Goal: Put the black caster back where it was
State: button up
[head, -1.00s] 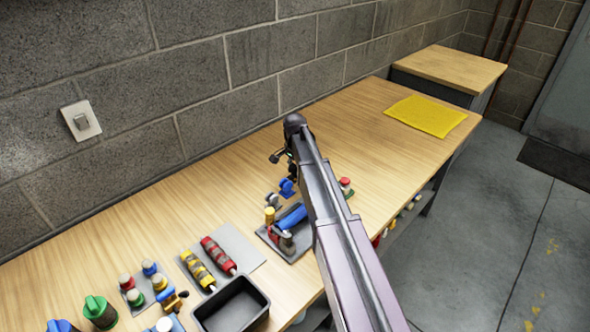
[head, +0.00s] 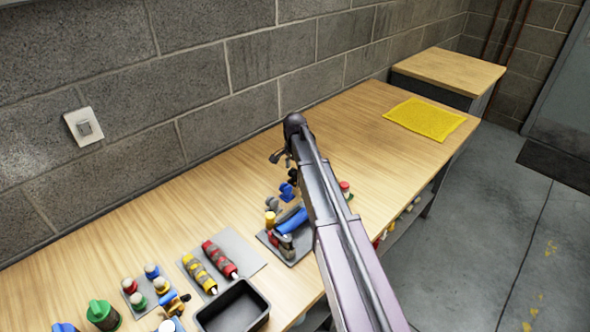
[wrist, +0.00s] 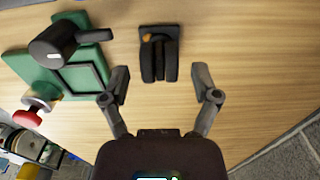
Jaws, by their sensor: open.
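The black caster (wrist: 159,60), with twin dark wheels and a small orange tab, sits on the wooden bench in the wrist view. My gripper (wrist: 161,82) is open, with one finger on each side of the caster's near end. I see no contact between the fingers and the caster. In the head view my gripper (head: 281,156) is small and partly hidden by my arm. I cannot clearly tell the caster there.
A green fixture (wrist: 92,70) with a dark cylinder and handle stands close left of the caster, with a red knob (wrist: 27,118) below it. In the head view, a black bin (head: 233,306) and several parts lie nearer. A yellow mat (head: 425,118) lies beyond.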

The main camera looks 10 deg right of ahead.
aim_at(295, 170)
notch_tip(295, 170, up, 10)
jog(key=p, duration=0.9)
jog(key=shift+r+p, duration=0.2)
jog(key=shift+p, duration=0.2)
dwell(0.3)
jog(key=s+n, duration=1.1)
jog(key=s, duration=1.7)
jog(key=shift+d, duration=0.15)
